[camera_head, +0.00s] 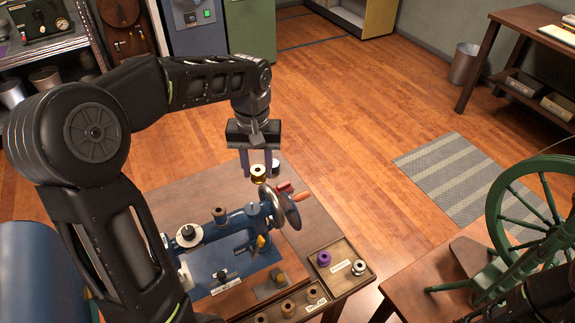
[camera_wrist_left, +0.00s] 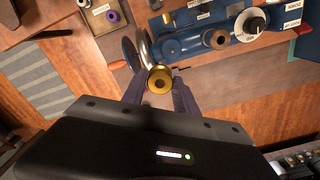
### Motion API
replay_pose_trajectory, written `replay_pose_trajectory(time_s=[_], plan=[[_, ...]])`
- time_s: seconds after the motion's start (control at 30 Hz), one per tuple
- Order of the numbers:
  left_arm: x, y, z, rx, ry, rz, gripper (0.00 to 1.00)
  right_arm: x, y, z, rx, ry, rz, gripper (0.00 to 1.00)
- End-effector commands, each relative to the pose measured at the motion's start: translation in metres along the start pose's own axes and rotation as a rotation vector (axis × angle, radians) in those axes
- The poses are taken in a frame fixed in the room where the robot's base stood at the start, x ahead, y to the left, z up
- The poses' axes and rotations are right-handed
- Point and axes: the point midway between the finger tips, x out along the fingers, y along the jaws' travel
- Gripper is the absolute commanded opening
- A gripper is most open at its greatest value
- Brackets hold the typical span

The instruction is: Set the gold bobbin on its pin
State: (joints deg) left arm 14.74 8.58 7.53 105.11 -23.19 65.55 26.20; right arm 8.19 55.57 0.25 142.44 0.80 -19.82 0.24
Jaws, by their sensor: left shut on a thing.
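My left gripper (camera_head: 258,172) is shut on the gold bobbin (camera_head: 258,171), with a finger on each side of it. The bobbin is held up above the far end of the blue sewing machine (camera_head: 235,228), close to its handwheel (camera_head: 270,203). The left wrist view shows the gold bobbin (camera_wrist_left: 159,85) between the fingers, its hole facing the camera, overlapping the handwheel (camera_wrist_left: 145,48) in the picture. A brown spool (camera_head: 220,214) stands on top of the machine. I cannot tell which part is the gold bobbin's pin. My right gripper is not in view.
A tray (camera_head: 322,253) on the table holds a purple bobbin (camera_head: 324,258) and a silver one (camera_head: 358,268). The red handwheel handle (camera_head: 301,197) sticks out beside the gripper. A green spinning wheel (camera_head: 495,225) stands at right.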

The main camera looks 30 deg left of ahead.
Motion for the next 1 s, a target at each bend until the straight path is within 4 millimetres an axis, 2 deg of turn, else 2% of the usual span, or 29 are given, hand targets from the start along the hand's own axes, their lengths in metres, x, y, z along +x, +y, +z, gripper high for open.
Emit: replay_pose_trajectory(time_s=[0.03,0.07,0.2,0.7,1.0], plan=[[-0.01,-0.011,0.009,-0.06,0.001,0.0,0.16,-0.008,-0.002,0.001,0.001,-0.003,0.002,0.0],[-0.01,-0.016,0.014,-0.095,0.001,0.0,0.16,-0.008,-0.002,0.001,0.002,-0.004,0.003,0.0],[0.001,-0.02,0.032,-0.202,-0.001,0.001,0.16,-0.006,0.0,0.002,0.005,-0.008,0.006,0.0],[0.003,-0.018,0.032,-0.249,0.0,0.001,0.16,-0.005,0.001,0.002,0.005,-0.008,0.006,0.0],[0.024,-0.018,0.032,-0.248,-0.001,0.0,0.16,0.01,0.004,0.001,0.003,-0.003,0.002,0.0]])
